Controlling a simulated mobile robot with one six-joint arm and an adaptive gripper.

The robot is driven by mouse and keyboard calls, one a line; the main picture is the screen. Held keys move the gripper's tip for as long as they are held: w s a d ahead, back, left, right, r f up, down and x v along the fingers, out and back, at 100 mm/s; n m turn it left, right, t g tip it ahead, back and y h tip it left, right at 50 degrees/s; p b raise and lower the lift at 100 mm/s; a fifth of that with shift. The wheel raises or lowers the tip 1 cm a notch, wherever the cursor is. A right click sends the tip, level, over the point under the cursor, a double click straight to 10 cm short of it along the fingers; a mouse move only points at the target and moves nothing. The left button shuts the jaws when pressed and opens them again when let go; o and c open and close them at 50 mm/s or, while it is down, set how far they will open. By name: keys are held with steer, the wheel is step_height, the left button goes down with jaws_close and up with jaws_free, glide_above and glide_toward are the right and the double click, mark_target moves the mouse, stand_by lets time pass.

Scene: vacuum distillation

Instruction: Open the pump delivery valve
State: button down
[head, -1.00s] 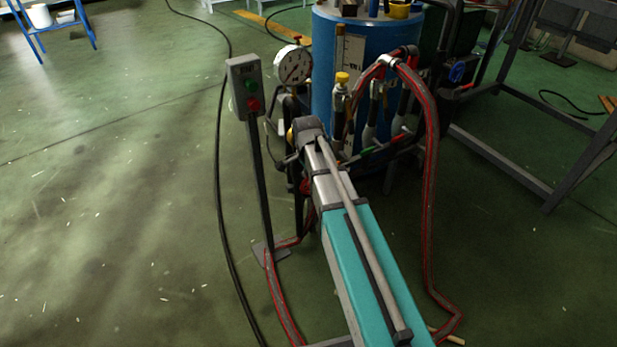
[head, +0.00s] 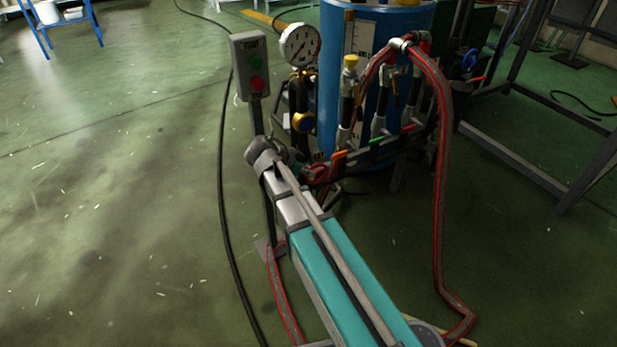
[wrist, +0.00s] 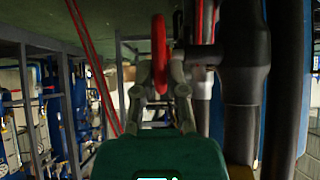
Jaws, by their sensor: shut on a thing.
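A red handwheel (wrist: 159,52) stands nearly edge-on in the wrist view, on the left of a vertical pipe. The fingers of my gripper (wrist: 161,78) are on either side of its lower rim and shut on it. In the head view the red handwheel (head: 319,172) shows small, low on the pipework in front of the blue tank (head: 398,30). My gripper reaches it from the left, and my arm hides part of the area. I cannot tell from these frames how far the valve is turned.
A pressure gauge (head: 300,45) and a yellow-capped fitting (head: 350,62) rise above the handwheel. A switch box (head: 249,66) on a post stands close to my wrist. A red-striped hose (head: 440,180) loops down on the right. Open floor (head: 110,220) lies to the left.

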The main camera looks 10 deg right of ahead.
steer(key=h+b, duration=0.1)
steer(key=f+h+b, duration=0.1)
steer(key=b, duration=0.1)
steer(key=h+b, duration=0.1)
steer(key=b, duration=0.1)
steer(key=shift+s+a+f+t, duration=0.15)
steer(key=shift+s+f+t, duration=0.1)
steer(key=shift+t, duration=0.15)
steer(key=shift+h+b, duration=0.6)
steer(key=shift+b, duration=0.3)
steer(key=shift+r+h+b, duration=0.1)
steer(key=shift+h+b, duration=0.2)
steer(key=shift+a, duration=0.1)
steer(key=c, duration=0.7)
jaws_free()
steer(key=shift+t, duration=0.3)
steer(key=shift+w+a, duration=0.1)
